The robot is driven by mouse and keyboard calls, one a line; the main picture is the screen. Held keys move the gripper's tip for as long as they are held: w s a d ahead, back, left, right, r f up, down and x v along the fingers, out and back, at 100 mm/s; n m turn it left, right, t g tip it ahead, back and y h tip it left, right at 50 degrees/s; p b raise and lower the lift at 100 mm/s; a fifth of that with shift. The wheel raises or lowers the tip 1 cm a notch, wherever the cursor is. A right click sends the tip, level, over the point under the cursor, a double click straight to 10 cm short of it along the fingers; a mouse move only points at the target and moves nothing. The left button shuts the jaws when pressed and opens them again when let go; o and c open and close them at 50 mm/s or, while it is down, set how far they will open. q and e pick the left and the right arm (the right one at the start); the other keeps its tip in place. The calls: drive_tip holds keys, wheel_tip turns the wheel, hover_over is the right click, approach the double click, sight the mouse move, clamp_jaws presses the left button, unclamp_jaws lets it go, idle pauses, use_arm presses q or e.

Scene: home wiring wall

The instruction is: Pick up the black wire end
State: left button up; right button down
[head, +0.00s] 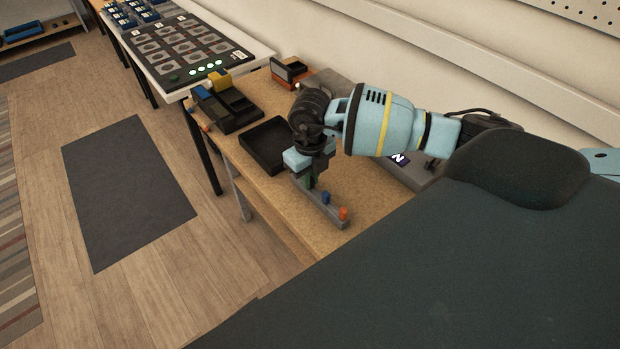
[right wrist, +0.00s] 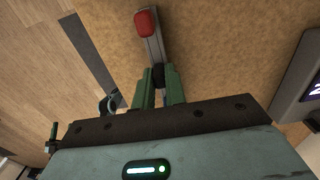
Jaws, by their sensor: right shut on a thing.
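My right gripper (head: 309,184) points down over a narrow grey rail (head: 328,214) near the front edge of the wooden bench. In the right wrist view, its green fingers (right wrist: 159,88) are closed around the black wire end (right wrist: 157,75), whose top shows between the tips. It is at the rail, and I cannot tell whether it is lifted off it. A red end (right wrist: 146,23) stands on the rail beyond the fingers. My left gripper is out of view.
An empty black tray (head: 258,154) lies left of the gripper. Behind it is a black organizer (head: 243,122) with blue and yellow blocks. A grey unit with a display (head: 399,159) sits at the right, by the wall. A white-topped table (head: 248,55) stands farther back.

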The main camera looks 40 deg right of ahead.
drive_tip(key=shift+r, duration=0.1)
drive_tip(key=shift+r, duration=0.55)
wheel_tip(320, 180, up, 2)
drive_tip(key=shift+r, duration=0.15)
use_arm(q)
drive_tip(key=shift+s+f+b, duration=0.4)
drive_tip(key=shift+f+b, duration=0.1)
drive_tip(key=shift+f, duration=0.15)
use_arm(e)
drive_tip(key=s+a, duration=0.2)
drive_tip(key=a, duration=0.5)
drive_tip(key=s+a+r, duration=0.1)
drive_tip(key=s+a, duration=0.2)
drive_tip(key=a, duration=0.5)
drive_tip(key=shift+s+r, duration=0.2)
